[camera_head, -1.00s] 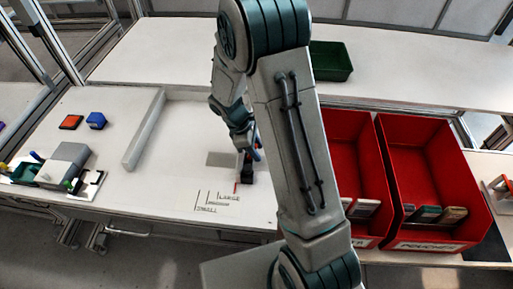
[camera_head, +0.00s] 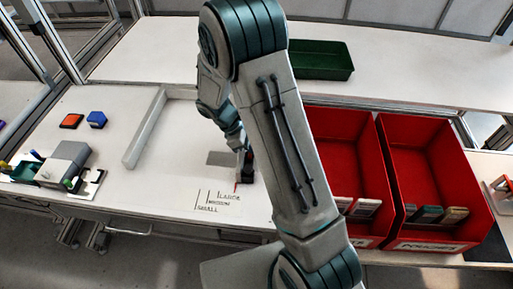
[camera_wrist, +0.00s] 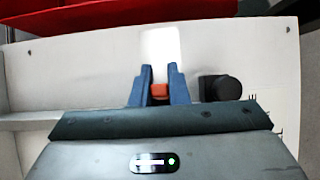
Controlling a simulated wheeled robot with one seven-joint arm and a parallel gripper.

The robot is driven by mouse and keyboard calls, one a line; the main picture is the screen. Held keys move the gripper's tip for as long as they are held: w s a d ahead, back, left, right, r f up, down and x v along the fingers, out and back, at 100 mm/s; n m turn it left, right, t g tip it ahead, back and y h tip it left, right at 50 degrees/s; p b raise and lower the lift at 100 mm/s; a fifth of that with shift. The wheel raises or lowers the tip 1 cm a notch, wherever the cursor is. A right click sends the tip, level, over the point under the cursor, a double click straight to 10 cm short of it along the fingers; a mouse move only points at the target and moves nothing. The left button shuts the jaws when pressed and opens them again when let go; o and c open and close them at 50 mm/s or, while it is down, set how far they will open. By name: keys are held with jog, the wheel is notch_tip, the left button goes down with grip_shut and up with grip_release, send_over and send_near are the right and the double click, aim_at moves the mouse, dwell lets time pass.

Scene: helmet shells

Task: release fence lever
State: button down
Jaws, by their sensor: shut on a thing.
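In the wrist view, the two blue fingers of my gripper (camera_wrist: 159,90) are closed around a small orange-red piece (camera_wrist: 160,91), which looks like the fence lever. A black round knob or block (camera_wrist: 221,88) stands just to the right of the fingers, apart from them. In the head view, my gripper is mostly hidden behind my arm. A dark block (camera_head: 247,172) with a thin red line beside it shows below the arm on the white worktop (camera_head: 190,150). The grey-white fence bar (camera_head: 145,130) lies to the left on the worktop.
Size lines with lettering (camera_head: 220,201) are printed at the front of the worktop. Red bins (camera_head: 435,170) holding several pieces stand at the right. A green tray (camera_head: 320,60) is at the back. Orange (camera_head: 71,121) and blue (camera_head: 96,119) buttons and a grey device (camera_head: 65,163) are at the left.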

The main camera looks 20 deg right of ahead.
jog(key=c, duration=1.4)
grip_release()
jog(key=b+v, duration=0.1)
jog(key=v, duration=1.3)
jog(key=shift+a+f, duration=0.1)
jog(key=shift+a, duration=0.05)
jog(key=s+d+r+m+t+y, duration=0.2)
jog(key=s+m, duration=0.4)
jog(key=s, duration=0.4)
jog(key=s+d+r+m+t+y, duration=0.3)
jog(key=s+d+r+m, duration=0.2)
jog(key=s, duration=0.5)
jog(key=shift+r+m+t+y, duration=0.3)
jog(key=shift+r+m+y, duration=0.1)
jog(key=shift+m, duration=0.8)
